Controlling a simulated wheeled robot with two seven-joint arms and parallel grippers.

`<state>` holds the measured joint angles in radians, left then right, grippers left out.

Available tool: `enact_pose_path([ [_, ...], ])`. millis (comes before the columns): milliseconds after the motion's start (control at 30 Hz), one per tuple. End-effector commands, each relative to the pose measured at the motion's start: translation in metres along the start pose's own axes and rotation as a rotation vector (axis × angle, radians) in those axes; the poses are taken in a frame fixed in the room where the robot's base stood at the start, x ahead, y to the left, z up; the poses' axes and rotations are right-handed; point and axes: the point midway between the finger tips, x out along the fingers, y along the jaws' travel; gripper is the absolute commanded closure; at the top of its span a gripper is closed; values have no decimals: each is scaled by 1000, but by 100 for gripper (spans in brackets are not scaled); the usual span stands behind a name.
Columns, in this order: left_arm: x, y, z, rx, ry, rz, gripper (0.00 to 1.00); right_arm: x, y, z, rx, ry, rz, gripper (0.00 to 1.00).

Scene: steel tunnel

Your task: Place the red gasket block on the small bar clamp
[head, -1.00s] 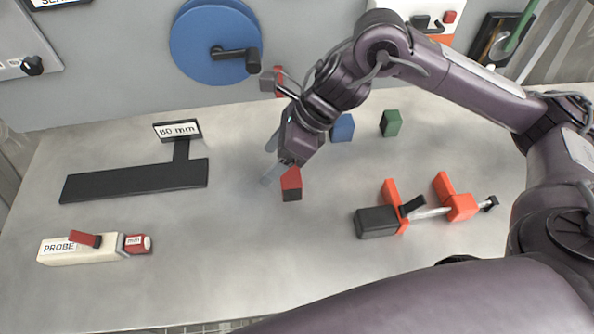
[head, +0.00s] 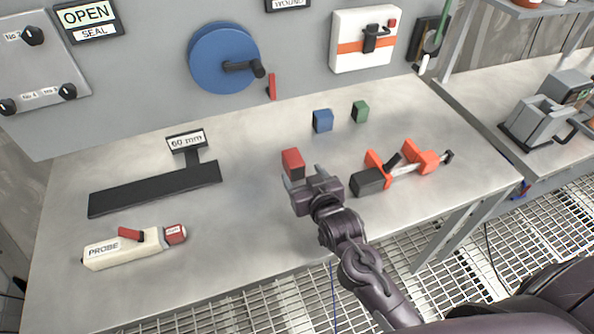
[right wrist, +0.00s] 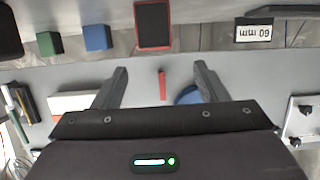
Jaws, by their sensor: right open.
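The red gasket block (head: 293,163) stands upright on the steel bench, left of the small bar clamp. My right gripper (head: 305,178) is open and empty on the near side of the block, its fingers pointing toward it. In the right wrist view the block (right wrist: 153,25) shows a dark face with red edges, beyond the open fingertips (right wrist: 160,67). The small bar clamp (head: 424,160) lies on the bench to the right, orange with a steel bar and a black block (head: 368,181) at its left end. My left gripper is not in view.
A blue block (head: 322,120) and a green block (head: 360,111) stand behind the red one. A black T-shaped 60 mm gauge (head: 150,190) and a cream probe (head: 122,248) lie left. The wall panel with a blue wheel (head: 223,57) is behind. The bench's front middle is clear.

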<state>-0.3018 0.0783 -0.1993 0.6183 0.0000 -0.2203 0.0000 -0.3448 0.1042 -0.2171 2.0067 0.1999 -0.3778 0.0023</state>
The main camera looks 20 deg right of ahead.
Motion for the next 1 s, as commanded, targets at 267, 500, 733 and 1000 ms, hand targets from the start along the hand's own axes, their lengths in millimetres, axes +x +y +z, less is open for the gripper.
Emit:
enact_pose_path([
  [267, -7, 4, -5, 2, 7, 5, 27, 27, 2, 0, 9, -3, 6, 34],
  [500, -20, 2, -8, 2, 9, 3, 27, 59, 4, -2, 8, -4, 5, 34],
  [733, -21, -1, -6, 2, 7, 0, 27, 76, 4, 0, 7, -2, 4, 34],
  [1000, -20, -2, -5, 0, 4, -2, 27, 76, 4, 1, 6, -2, 4, 44],
])
